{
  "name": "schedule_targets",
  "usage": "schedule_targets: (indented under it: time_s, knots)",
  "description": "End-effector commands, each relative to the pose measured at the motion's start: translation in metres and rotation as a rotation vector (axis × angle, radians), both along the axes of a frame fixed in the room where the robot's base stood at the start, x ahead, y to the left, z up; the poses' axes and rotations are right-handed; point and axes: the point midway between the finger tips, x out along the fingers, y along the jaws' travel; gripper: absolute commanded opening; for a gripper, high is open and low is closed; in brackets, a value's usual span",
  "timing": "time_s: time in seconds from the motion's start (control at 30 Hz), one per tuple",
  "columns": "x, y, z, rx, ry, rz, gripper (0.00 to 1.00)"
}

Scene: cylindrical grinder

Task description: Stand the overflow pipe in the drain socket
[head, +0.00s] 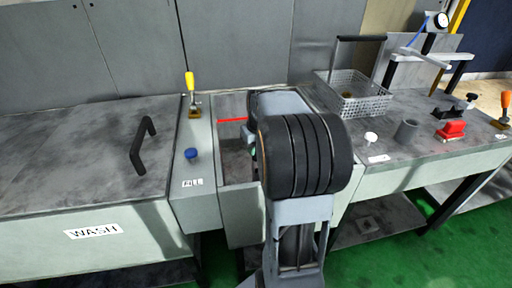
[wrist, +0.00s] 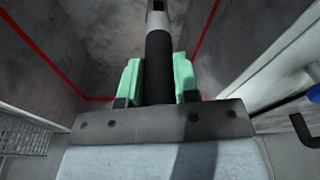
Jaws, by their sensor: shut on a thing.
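My gripper (wrist: 158,72) has green finger pads and is shut on the overflow pipe (wrist: 158,55) in the wrist view. The pipe has a black sleeve between the pads and a grey end with a dark opening at the top edge of the picture. My gripper is over or inside a grey tank with a red line round its walls (wrist: 205,35). In the head view my arm covers the pipe and most of the tank (head: 240,208). I cannot make out the drain socket in either view. I cannot tell whether the pipe touches the tank floor.
Left of the tank are a yellow-handled lever (head: 190,82), a blue knob (head: 191,154) and the WASH lid with its black handle (head: 143,145).

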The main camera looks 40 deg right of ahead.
Motion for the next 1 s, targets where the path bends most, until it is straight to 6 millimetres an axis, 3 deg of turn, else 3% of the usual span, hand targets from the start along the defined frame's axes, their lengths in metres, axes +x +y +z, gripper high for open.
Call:
schedule_targets:
  time_s: [1.0]
  knots:
    - [0.0,0.0,-0.015,0.0,-0.001,0.0,0.0]
